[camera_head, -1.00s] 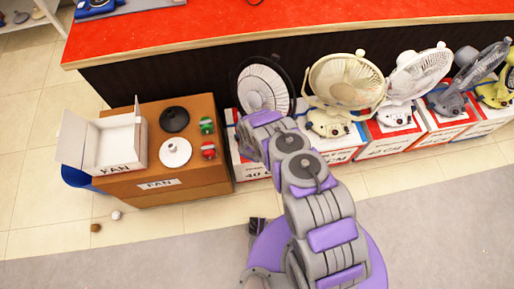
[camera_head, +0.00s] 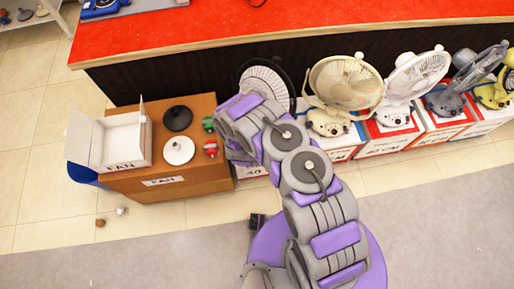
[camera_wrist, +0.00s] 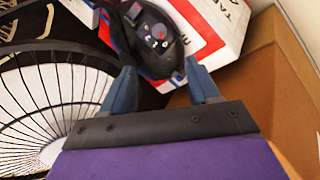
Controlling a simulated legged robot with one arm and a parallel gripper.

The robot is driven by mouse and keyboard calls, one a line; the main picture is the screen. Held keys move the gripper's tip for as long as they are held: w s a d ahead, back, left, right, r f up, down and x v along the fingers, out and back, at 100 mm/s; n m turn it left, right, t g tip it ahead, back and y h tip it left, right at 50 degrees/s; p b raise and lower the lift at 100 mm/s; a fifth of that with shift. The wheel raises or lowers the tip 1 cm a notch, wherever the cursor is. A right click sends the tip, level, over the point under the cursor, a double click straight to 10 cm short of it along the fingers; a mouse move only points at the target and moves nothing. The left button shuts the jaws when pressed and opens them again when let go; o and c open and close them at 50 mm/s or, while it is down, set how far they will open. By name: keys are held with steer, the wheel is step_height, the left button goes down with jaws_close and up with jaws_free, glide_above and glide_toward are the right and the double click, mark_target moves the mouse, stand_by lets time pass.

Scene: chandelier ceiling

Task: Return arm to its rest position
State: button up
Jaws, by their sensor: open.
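My gripper (camera_wrist: 162,92) is open in the wrist view, with its two blue-grey fingers apart and nothing between them. Beyond the fingertips is the dark base of a fan (camera_wrist: 152,40) with a control panel, on a white and red box (camera_wrist: 215,25). The fan's round grille (camera_wrist: 40,100) fills the left of the wrist view. In the head view my purple and grey arm reaches up and left toward the black fan (camera_head: 268,80) and hides part of it. The gripper itself is hidden behind the arm there.
A brown cabinet (camera_head: 205,180) left of the arm bears an open white box (camera_head: 122,150), a black disc (camera_head: 178,118), a white disc (camera_head: 178,151) and small red-green items. Several boxed fans line the counter (camera_head: 280,27) to the right. The grey floor (camera_head: 440,225) in front is clear.

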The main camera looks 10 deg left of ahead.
stand_by(0.5)
steer(key=w+d+r+m+g+y, duration=0.1)
steer(key=w+r+m, duration=0.15)
steer(key=r, duration=0.55)
steer(key=w+r+m+g, duration=0.1)
steer(key=w+r, duration=0.2)
steer(key=r, duration=0.5)
steer(key=s+d+r+m+g, duration=0.1)
steer(key=s+d+r+m, duration=0.15)
steer(key=r, duration=0.65)
steer(key=s+d+r+m+g, duration=0.1)
steer(key=s+d+r, duration=0.15)
steer(key=r, duration=0.75)
steer(key=s+d+r+m+g+y, duration=0.1)
steer(key=s+d+r+m, duration=0.1)
steer(key=s+d+r, duration=0.35)
steer(key=s+d+r+m+g, duration=0.1)
steer(key=s+d+r, duration=0.1)
steer(key=s+r, duration=0.6)
steer(key=s+d+r+m+g, duration=0.1)
steer(key=s+d+r, duration=0.2)
steer(key=s, duration=0.6)
steer(key=s+d+r+m+g, duration=0.1)
steer(key=s+d+r, duration=0.1)
steer(key=s+r, duration=0.3)
steer(key=s, duration=0.4)
steer(key=shift+d+m+h, duration=0.3)
steer(key=shift+d+m, duration=0.1)
